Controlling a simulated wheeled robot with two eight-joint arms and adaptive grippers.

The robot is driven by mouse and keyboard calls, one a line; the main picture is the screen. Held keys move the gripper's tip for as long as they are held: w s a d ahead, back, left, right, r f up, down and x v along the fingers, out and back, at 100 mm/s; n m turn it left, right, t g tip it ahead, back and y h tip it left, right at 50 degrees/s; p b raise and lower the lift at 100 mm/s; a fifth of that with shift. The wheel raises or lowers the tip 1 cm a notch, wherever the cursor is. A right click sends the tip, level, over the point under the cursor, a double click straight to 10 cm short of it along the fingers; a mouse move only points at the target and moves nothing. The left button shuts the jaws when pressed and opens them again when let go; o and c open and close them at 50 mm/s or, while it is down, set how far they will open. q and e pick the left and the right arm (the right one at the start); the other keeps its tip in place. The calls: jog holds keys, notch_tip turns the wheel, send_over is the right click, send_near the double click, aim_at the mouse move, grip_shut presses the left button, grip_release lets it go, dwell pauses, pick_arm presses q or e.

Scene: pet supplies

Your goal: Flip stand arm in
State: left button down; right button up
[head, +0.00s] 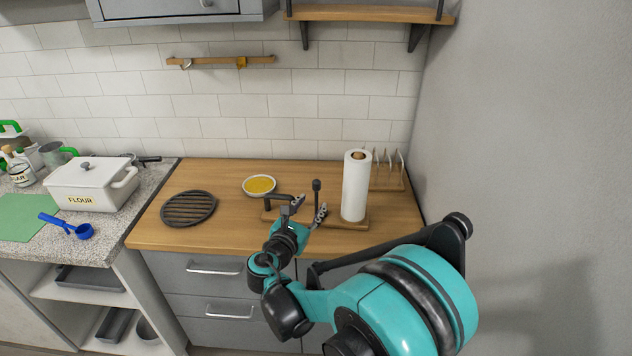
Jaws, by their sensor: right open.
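The paper towel stand has a wooden base (357,224) on the wooden counter and holds an upright white roll (355,188). Left of the roll, a thin dark upright post (316,190) with a knob on top rises behind my gripper. A dark horizontal bar (276,196) sticks out to the left near the gripper's left finger; I cannot tell which dark part is the stand arm. My right gripper (309,209) is open, its fingers spread in front of the post. Contact cannot be told, and the gripper hides part of the base. My left gripper is out of view.
A bowl of yellow food (259,186) and a round black trivet (189,208) sit to the left on the counter. A wooden rack (389,183) stands behind the roll, near the right wall. A white flour box (90,186) and blue scoop (82,231) are farther left.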

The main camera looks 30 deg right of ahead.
aim_at(315, 187)
jog(key=shift+w+r+n+t+h, duration=0.2)
jog(key=shift+w+r+n+h, duration=0.05)
jog(key=shift+w+n, duration=0.25)
jog(key=shift+w+r+n+t+h, duration=0.25)
jog(key=shift+w+n, duration=0.15)
jog(key=shift+n, duration=0.2)
jog(key=b+x, duration=0.1)
jog(key=x, duration=0.6)
jog(key=shift+d, duration=0.1)
grip_shut()
